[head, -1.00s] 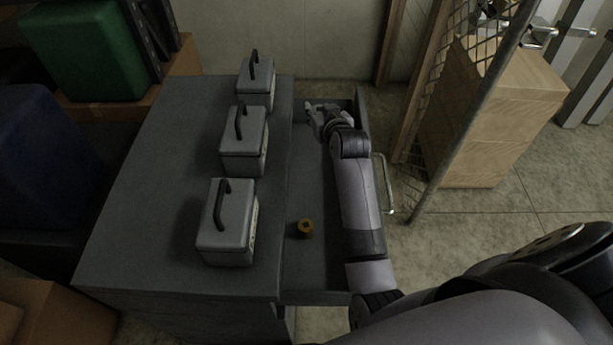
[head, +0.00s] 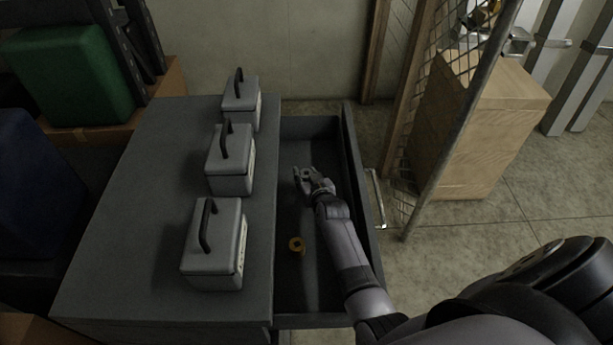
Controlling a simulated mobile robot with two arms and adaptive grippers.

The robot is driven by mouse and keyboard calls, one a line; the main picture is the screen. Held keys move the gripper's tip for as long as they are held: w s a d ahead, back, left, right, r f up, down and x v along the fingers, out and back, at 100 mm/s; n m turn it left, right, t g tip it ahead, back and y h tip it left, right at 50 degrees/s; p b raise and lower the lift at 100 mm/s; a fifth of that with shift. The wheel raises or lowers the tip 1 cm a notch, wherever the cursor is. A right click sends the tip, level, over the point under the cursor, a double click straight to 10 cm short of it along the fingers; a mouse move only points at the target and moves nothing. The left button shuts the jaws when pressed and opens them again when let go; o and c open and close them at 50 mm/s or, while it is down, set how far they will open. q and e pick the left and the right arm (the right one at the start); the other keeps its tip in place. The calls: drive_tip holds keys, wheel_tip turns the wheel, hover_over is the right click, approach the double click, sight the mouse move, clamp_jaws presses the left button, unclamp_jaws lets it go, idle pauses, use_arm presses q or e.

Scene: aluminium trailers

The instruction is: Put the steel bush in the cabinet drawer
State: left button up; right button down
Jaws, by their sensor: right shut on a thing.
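The cabinet drawer (head: 307,140) is pulled open on the right side of the grey cabinet (head: 140,215). My right gripper (head: 306,177) is over the drawer, in its far half. It is shut on a small grey thing, which looks like the steel bush (head: 308,175); the fingers hide most of it. I cannot tell how high it is above the drawer floor. A brass-coloured bush (head: 296,245) lies in the drawer, nearer than the gripper and apart from it. My left gripper is not in view.
Three grey boxes with black handles, far (head: 240,104), middle (head: 230,160) and near (head: 213,244), stand on the cabinet top. A mesh panel (head: 446,110) and a wooden crate (head: 480,125) stand right of the drawer. The drawer floor beyond the gripper looks clear.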

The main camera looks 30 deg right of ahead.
drive_tip(key=shift+f+b, duration=0.35)
drive_tip(key=shift+f, duration=0.2)
drive_tip(key=c, duration=1.1)
unclamp_jaws()
drive_tip(key=shift+r, duration=0.2)
drive_tip(key=shift+r+p, duration=0.6)
drive_tip(key=p+v, duration=0.1)
drive_tip(key=v, duration=1.1)
drive_tip(key=shift+f, duration=0.2)
